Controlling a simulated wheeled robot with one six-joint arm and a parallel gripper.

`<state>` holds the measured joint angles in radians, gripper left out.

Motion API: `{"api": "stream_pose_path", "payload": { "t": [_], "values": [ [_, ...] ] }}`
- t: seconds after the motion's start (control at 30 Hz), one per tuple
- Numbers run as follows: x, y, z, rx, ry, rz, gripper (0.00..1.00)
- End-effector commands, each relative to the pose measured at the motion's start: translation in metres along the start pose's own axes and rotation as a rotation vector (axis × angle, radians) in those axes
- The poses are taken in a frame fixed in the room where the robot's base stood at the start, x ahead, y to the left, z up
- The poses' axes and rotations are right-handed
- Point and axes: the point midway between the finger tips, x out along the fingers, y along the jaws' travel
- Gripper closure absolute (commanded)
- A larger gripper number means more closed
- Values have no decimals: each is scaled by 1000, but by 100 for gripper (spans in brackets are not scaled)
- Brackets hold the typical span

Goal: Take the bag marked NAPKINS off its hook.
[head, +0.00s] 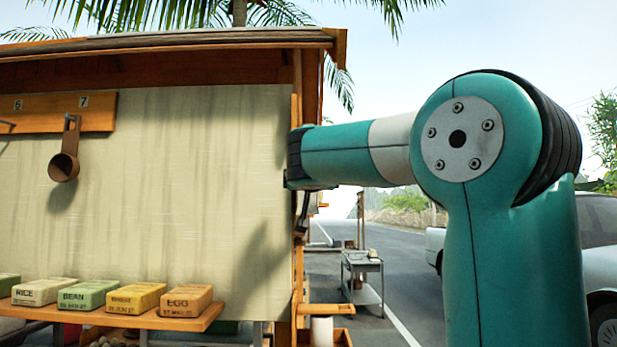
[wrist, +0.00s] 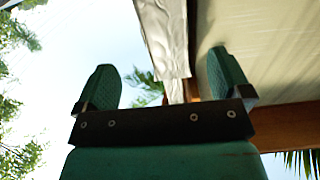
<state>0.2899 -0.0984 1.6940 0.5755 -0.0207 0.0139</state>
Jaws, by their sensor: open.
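In the wrist view, my gripper (wrist: 162,59) is open, with its two green fingers well apart. A crinkled silvery-white hanging thing, which looks like a bag (wrist: 163,38), shows between the fingers in the picture, with a narrow strip at its lower end. No marking can be read on it, so I cannot tell if it is the NAPKINS bag. I cannot tell how far it is from the fingers, and no contact shows. In the head view, my arm reaches to the stall's right edge; the fingers and any hook there are hidden or unclear.
A hook board (head: 63,113) numbered 6 and 7 holds a brown cup (head: 64,165). Several labelled blocks, including EGG (head: 186,300), stand on a shelf (head: 130,319). The stall's cloth wall (head: 190,200) is close to my arm. A grey cart (head: 361,262) and a car (head: 598,240) stand right.

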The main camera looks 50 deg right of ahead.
Motion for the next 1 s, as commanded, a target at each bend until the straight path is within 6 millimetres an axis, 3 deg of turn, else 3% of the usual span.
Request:
{"api": "stream_pose_path", "payload": {
  "t": [0.6,0.9,0.93,1.0],
  "values": [
    [66,-7,-9,-2,-2,1,4],
    [73,-8,-5,0,0,-2,4],
    [73,-8,-5,0,0,-2,7],
    [73,-8,-5,0,0,-2,23]
  ]
}}
